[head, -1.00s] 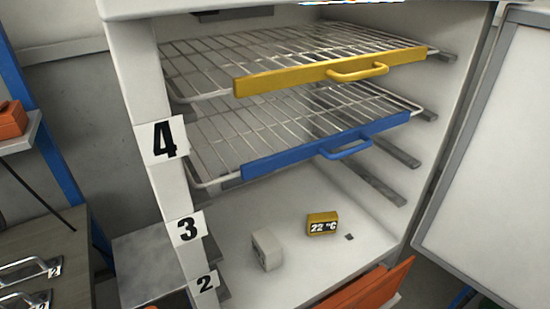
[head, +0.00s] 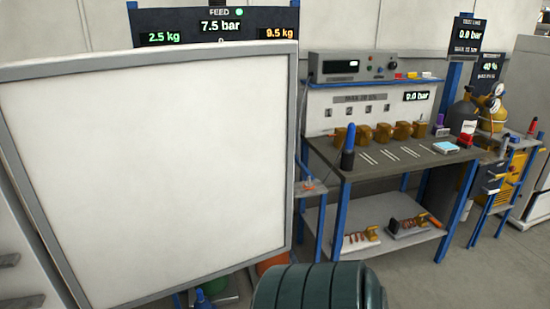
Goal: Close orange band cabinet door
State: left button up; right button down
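The cabinet door (head: 150,175) stands open as a large white panel with a grey frame. It fills the left half of the head view and shows its flat inner face. No orange band shows on the part in view. A little of the cabinet's pale interior (head: 20,260) shows at the lower left edge; the rest of the cabinet is out of frame. Neither of my grippers is in view.
Right of the door stands a blue-framed workbench (head: 400,155) with brass blocks and a lower shelf. A blue trolley (head: 505,185) with gas cylinders stands farther right. A display board (head: 215,25) is behind the door. Grey floor (head: 430,270) is clear at the lower right.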

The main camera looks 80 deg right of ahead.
aim_at(146, 175)
jog(key=k+l+z, duration=0.15)
jog(key=l+z, duration=0.25)
jog(key=l, duration=1.3)
jog(key=i+l+z, duration=0.1)
jog(key=l+z, duration=0.25)
jog(key=l, duration=1.3)
